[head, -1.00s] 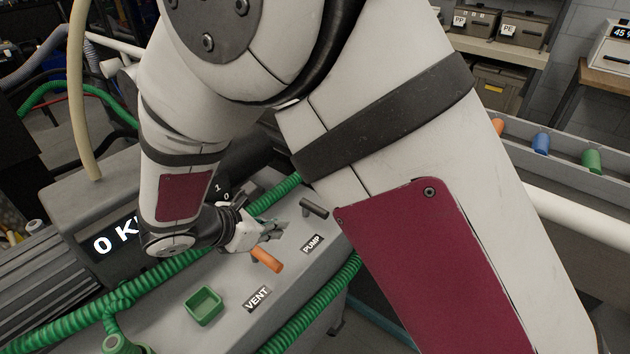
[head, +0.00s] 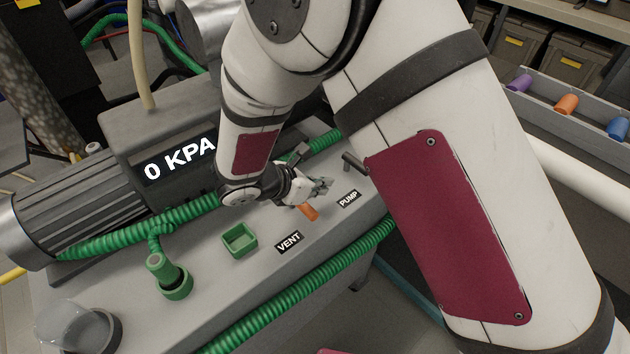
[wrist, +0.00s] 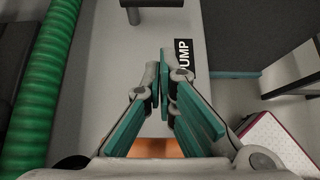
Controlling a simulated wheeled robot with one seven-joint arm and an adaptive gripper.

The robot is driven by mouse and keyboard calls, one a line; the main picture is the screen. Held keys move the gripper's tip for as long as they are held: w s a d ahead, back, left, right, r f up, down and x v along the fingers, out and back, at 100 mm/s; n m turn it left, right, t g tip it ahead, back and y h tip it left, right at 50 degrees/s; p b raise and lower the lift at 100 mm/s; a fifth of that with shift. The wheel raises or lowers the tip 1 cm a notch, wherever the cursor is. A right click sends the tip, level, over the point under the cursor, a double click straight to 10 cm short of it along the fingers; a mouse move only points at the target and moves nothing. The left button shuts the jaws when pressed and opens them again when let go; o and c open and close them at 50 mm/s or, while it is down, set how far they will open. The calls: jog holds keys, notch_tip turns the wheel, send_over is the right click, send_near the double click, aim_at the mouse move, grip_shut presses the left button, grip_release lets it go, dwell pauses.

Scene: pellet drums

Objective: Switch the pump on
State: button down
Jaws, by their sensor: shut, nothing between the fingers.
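The PUMP label (head: 348,199) lies on the grey bench top. A dark T-shaped lever (head: 354,161) stands just beyond it, partly against my arm's outline. Part of a dark bar shows at the top edge of the wrist view (wrist: 150,4). My gripper (head: 322,186) is shut and empty, between this lever and the orange handle (head: 309,212). In the wrist view its fingertips (wrist: 163,62) are together over the bench, left of the partly covered PUMP label (wrist: 184,58). The pump's display (head: 180,160) reads 0 KPA. My arm hides part of the pump housing.
The VENT label (head: 288,242) and a green square cup (head: 239,240) lie nearer on the bench. A green ribbed hose (head: 300,285) runs along the front edge. A green fitting (head: 170,278) and a clear jar (head: 75,328) stand at left.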

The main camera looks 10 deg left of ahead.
aim_at(333, 195)
jog(key=x, duration=0.5)
jog(key=shift+w+d+r+p, duration=0.15)
jog(key=shift+w+d+p, duration=0.05)
jog(key=shift+w+d, duration=0.25)
jog(key=shift+w+d+r+p, duration=0.2)
jog(key=shift+w+d, duration=0.1)
jog(key=shift+w, duration=0.15)
jog(key=shift+w+d, duration=0.4)
jog(key=shift+w, duration=0.25)
